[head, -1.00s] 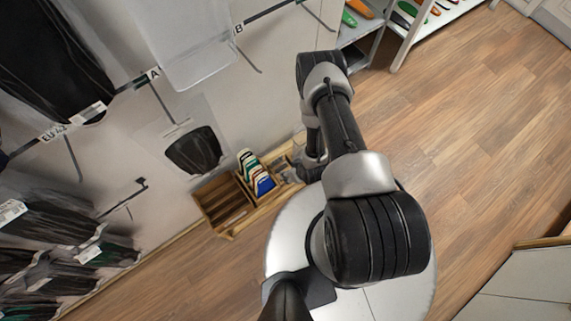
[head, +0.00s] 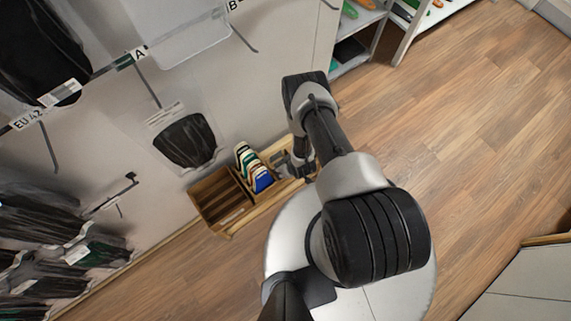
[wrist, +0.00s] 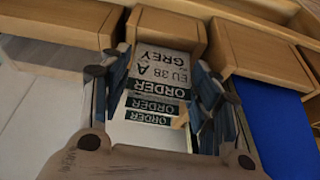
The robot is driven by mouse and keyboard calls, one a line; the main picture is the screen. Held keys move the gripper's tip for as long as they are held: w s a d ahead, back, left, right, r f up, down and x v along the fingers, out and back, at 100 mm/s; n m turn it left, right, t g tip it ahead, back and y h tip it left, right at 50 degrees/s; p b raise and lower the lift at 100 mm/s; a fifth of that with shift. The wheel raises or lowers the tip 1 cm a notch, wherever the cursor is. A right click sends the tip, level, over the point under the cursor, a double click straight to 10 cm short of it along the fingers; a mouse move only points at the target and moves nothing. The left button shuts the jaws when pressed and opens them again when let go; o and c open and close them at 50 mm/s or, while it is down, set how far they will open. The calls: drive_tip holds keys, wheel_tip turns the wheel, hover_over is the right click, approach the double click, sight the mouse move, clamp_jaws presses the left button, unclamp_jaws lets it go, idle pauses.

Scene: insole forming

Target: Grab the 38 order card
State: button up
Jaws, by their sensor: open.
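The 38 order card (wrist: 165,62) reads "EU 38 A GREY" upside down in the wrist view. It stands in a wooden slot in front of more cards with green "ORDER" bands (wrist: 150,105). My gripper (wrist: 160,78) is open, with one finger on each side of the card stack. Whether the fingers touch the cards I cannot tell. In the head view my gripper (head: 301,170) is small and partly hidden by the arm, at the right part of the wooden card box (head: 215,197).
Wooden dividers (wrist: 255,50) stand close to the fingers. A blue surface (wrist: 275,125) lies right in the wrist view. Coloured cards (head: 253,165) stand in the box. Hooks with dark packs (head: 185,140) line the wall. The floor (head: 480,120) at right is clear.

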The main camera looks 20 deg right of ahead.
drive_tip(key=c, duration=0.3)
idle(0.4)
drive_tip(key=shift+r, duration=0.1)
